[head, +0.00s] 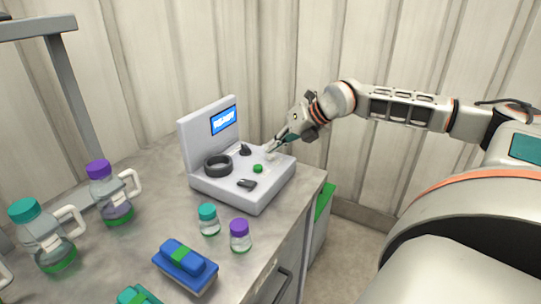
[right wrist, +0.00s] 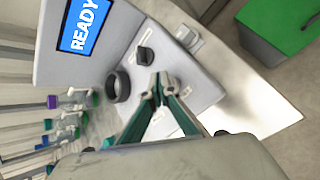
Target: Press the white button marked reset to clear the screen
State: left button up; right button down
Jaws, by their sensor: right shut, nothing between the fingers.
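The grey device (head: 240,188) stands on the counter, and its blue screen (head: 223,120) reads READY. The screen also shows in the right wrist view (right wrist: 86,24). My right gripper (head: 270,149) is shut and empty, with its tips over the far right part of the device's panel. In the right wrist view its fingertips (right wrist: 160,78) meet just above the panel. A pale round spot, perhaps the white button, lies by the tips, partly hidden by them. I cannot tell whether they touch it, and no reset label is legible. My left gripper is not in view.
The panel also bears a black ring (head: 218,166), a green button (head: 257,168) and a black knob (head: 245,149). Small capped bottles (head: 208,221) and a blue block (head: 185,264) stand in front. Handled jugs (head: 109,196) are at left. A green bin (head: 324,200) is beside the counter.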

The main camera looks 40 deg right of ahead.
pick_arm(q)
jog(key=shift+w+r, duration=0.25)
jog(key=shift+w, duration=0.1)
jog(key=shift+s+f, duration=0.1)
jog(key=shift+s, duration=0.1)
pick_arm(e)
jog(key=shift+f, duration=0.2)
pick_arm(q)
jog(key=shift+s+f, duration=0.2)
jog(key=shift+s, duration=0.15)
pick_arm(e)
jog(key=shift+f, duration=0.3)
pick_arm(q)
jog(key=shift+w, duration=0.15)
pick_arm(e)
jog(key=shift+r, duration=0.85)
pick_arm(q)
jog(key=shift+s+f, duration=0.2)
pick_arm(e)
jog(key=shift+r, duration=0.1)
